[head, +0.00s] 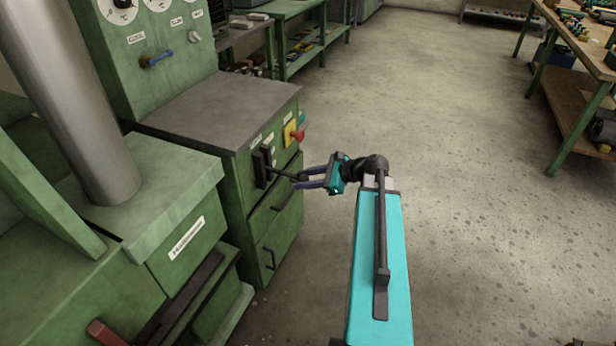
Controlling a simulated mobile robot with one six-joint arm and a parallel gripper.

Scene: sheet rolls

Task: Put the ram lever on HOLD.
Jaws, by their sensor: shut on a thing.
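The ram lever (281,173) is a thin dark rod that sticks out of a black slotted plate (262,167) on the front of the green cabinet. My gripper (298,180) is shut on the outer end of the lever, with its purple-grey fingers reaching in from the right. Small white labels (256,140) sit above the slot, too small to read, so I cannot tell which one says HOLD. The lever's tip is hidden between my fingers.
A red knob on a yellow plate (290,133) is close above and right of the lever. Drawer handles (283,196) are below it. A green machine (185,210) stands at the left. Open concrete floor lies to the right, with a workbench (568,115) beyond.

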